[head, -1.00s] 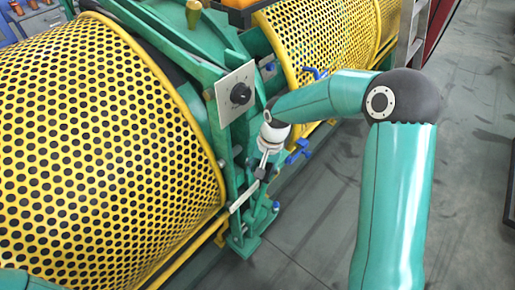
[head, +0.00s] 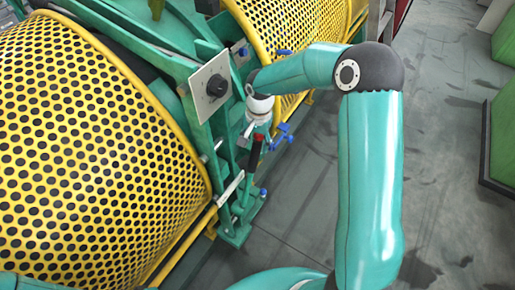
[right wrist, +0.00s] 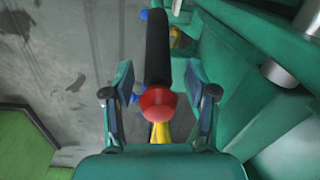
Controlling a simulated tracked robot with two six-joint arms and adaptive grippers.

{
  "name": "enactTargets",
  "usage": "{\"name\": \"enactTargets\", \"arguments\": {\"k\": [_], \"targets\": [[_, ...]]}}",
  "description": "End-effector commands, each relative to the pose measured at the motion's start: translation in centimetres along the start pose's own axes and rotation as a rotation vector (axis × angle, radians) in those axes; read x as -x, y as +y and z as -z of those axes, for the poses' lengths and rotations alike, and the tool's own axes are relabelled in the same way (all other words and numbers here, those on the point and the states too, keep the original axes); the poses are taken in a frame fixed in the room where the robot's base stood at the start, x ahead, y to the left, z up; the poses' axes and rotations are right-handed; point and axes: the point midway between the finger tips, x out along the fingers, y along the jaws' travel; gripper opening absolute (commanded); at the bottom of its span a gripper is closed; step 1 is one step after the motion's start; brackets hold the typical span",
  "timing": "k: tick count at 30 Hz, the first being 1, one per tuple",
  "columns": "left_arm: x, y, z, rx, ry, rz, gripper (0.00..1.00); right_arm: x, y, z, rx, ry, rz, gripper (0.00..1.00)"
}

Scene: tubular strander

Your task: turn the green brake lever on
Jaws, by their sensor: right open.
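The brake lever shows in the head view as a black grip (head: 254,155) with a red end, rising from the green frame. My right gripper (head: 260,128) is just above it at the red end. In the right wrist view the lever's black grip (right wrist: 158,50) and red knob (right wrist: 158,102) lie between the two fingers of my right gripper (right wrist: 160,105). The fingers are open, with a gap on each side of the knob. The lever's lower end is hard to make out in the head view. My left gripper is not in view.
Yellow perforated guards (head: 90,150) stand left and behind (head: 285,40). Blue handles (head: 281,136) stick out near the gripper. Grey floor (head: 450,130) is clear at right; a green block (head: 503,140) stands at the edge.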

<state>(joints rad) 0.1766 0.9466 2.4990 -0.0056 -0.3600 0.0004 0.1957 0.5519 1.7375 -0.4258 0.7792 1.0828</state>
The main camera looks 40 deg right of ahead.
Motion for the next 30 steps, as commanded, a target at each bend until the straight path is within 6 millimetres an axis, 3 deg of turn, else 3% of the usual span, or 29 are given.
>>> {"name": "enactTargets", "arguments": {"k": [3, 9, 21, 30], "targets": [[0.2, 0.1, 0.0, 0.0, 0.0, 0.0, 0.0, -2.3, 0.1, -0.1, 0.002, -0.003, -0.004, 0.58], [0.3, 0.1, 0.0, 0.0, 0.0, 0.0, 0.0, -4.5, 0.0, 0.0, 0.002, -0.001, -0.002, 0.58], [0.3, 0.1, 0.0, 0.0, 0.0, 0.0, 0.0, -5.2, -0.1, 0.0, 0.002, 0.0, 0.001, 0.58], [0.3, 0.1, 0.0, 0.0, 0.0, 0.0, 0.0, -5.2, -0.1, 0.0, 0.002, 0.001, 0.002, 0.08]]}}
